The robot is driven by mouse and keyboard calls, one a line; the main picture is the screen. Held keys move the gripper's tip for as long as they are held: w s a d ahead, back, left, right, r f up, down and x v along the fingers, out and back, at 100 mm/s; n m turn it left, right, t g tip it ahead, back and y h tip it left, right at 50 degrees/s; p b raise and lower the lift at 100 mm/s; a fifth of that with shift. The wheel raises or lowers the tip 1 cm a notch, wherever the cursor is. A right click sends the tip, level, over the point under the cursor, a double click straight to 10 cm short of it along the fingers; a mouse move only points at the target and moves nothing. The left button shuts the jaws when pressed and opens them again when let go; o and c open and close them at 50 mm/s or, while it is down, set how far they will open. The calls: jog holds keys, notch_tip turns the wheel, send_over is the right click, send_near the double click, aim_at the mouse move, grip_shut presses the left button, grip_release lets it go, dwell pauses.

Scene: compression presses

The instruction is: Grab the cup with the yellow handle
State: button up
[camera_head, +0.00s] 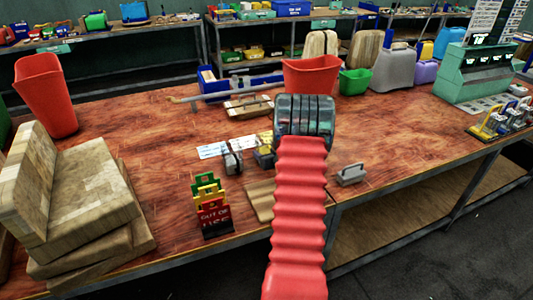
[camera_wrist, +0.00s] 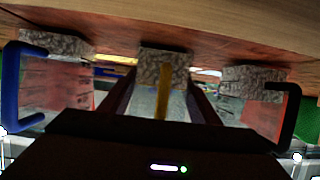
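In the wrist view, the cup with the yellow handle (camera_wrist: 164,90) is in the middle, with a speckled grey end and a paler body. Its upright yellow handle faces the camera. The dark fingers of my gripper (camera_wrist: 162,92) stand apart on either side of it; whether they touch it I cannot tell. A similar cup with a blue handle (camera_wrist: 28,90) is at the left and one with a black handle (camera_wrist: 285,115) at the right. In the head view, my red arm and wrist hide my fingers and part of the table.
In the head view, small grey items (camera_head: 233,160) and (camera_head: 351,175) lie beside my arm. An out-of-use sign stand (camera_head: 214,212) is at the front edge. Wooden boards (camera_head: 75,200) are at left. A red bin (camera_head: 311,75) and green bin (camera_head: 355,82) stand behind.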

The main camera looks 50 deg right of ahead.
jog(key=c, duration=0.6)
jog(key=shift+r, duration=0.2)
jog(key=shift+r, duration=4.8)
